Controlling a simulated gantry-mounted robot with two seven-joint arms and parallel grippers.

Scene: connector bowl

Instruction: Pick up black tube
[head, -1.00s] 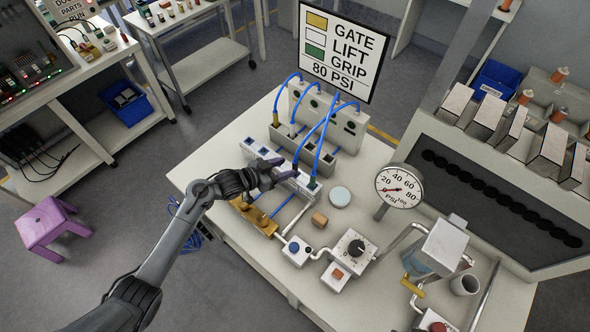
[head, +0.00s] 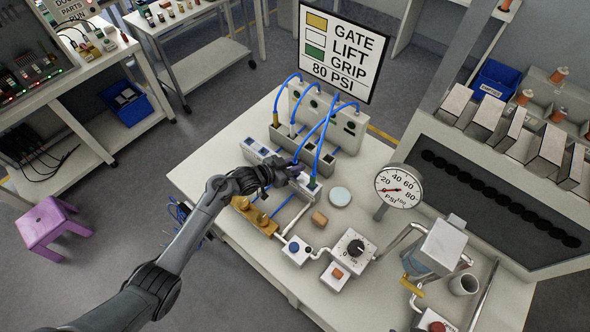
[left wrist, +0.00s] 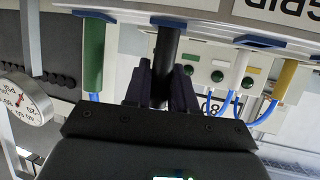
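The black tube (left wrist: 167,45) shows in the left wrist view, running from a blue-rimmed socket in a white block (left wrist: 215,37) down between the fingers of my left gripper (left wrist: 163,75). Both fingers lie close along its sides. Whether they press on it is unclear. In the head view my left gripper (head: 294,172) is over the white socket block in the middle of the bench, beside the blue hoses. It hides the black tube there. My right gripper is in neither view.
A green connector (left wrist: 94,55), a white connector (left wrist: 239,68) and a yellow connector (left wrist: 284,78) flank the tube. Blue hoses (head: 316,133) arch from the valve panel close to my gripper. A gauge (head: 399,187) and brass fittings (head: 254,217) stand nearby.

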